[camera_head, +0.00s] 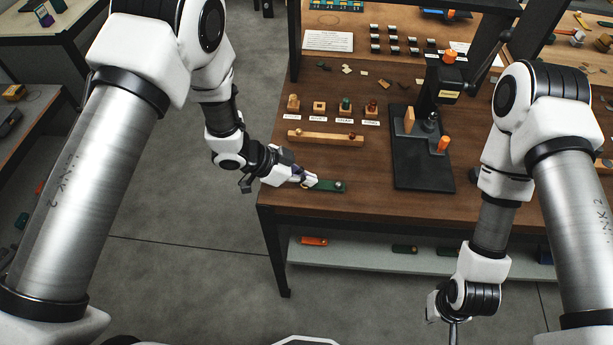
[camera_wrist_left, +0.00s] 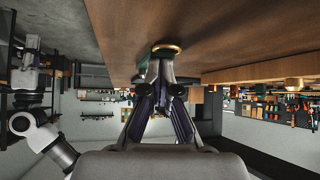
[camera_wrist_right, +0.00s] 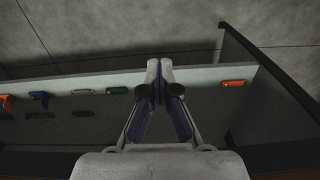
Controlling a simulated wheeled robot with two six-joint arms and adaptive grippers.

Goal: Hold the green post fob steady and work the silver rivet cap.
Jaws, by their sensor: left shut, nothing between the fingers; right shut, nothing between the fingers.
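The green fob (camera_head: 326,187) lies flat near the front left edge of the wooden bench. A small round piece, seemingly the silver cap, shows at its right end (camera_head: 338,185). My left gripper (camera_head: 311,182) is shut at the fob's left end, with nothing between its fingers; whether the tips touch the fob I cannot tell. In the left wrist view its closed fingers (camera_wrist_left: 163,58) point at a brown-rimmed end, seemingly the fob's (camera_wrist_left: 166,46). My right gripper (camera_head: 454,328) is low in front of the bench, shut and empty; its closed fingers (camera_wrist_right: 160,68) show in the right wrist view.
A black press (camera_head: 425,150) with a lever stands right of the fob. A wooden rail (camera_head: 325,138) and several small labelled blocks (camera_head: 345,106) sit behind it. A lower shelf (camera_head: 350,257) carries several coloured pieces. The bench between fob and press is clear.

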